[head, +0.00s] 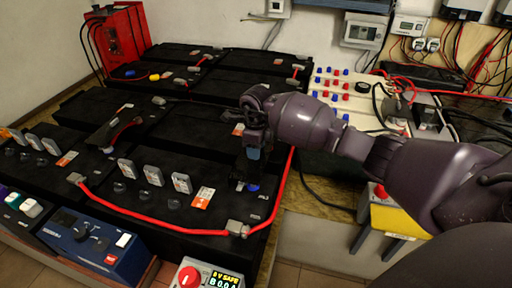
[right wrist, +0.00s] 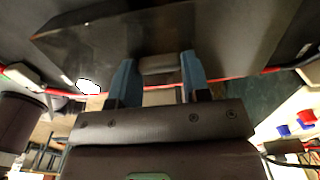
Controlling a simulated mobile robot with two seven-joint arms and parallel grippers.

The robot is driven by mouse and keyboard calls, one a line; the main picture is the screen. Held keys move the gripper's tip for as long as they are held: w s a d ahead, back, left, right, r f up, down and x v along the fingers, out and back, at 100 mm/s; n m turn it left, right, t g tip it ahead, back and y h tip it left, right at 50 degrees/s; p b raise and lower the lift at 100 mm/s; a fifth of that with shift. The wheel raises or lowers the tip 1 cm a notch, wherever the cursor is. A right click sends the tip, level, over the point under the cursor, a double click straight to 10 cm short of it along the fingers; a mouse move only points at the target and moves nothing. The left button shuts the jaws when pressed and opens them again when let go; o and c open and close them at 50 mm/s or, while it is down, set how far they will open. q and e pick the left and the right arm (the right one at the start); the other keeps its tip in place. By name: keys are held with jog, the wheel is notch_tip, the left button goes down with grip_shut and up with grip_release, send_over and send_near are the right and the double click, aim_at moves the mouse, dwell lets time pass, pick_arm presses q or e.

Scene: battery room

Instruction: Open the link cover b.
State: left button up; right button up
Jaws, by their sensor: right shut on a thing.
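My right gripper (head: 253,154) is over the right part of the front black battery block in the head view. In the right wrist view its two blue fingers (right wrist: 153,80) are closed around a short grey tab (right wrist: 160,64). The tab joins a dark panel (right wrist: 100,38), which seems to be link cover b. In the head view a dark upright piece (head: 249,171) shows just under the fingers, largely hidden by the gripper. I cannot tell the cover's exact tilt. My left gripper is not in view.
A red cable (head: 160,228) runs along the front of the battery block to a grey terminal (head: 237,229). An orange-white label (head: 203,197) lies near it. A white panel with red and blue caps (head: 333,92) stands behind my right arm. A yellow box (head: 395,220) stands at right.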

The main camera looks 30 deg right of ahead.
jog(key=shift+c, duration=0.5)
jog(key=shift+w+a, duration=0.25)
jog(key=shift+w, duration=0.05)
pick_arm(q)
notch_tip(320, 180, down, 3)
jog(key=b, duration=0.3)
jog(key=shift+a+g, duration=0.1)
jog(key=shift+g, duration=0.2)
pick_arm(e)
jog(key=w+a, duration=0.6)
jog(key=w, duration=0.1)
jog(key=shift+w+a, duration=0.15)
jog(key=shift+a, duration=0.1)
jog(key=o, duration=1.3)
pick_arm(q)
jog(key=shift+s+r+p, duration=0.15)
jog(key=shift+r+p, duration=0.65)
jog(key=shift+p, duration=0.2)
pick_arm(e)
notch_tip(320, 180, up, 11)
jog(key=shift+f, duration=0.1)
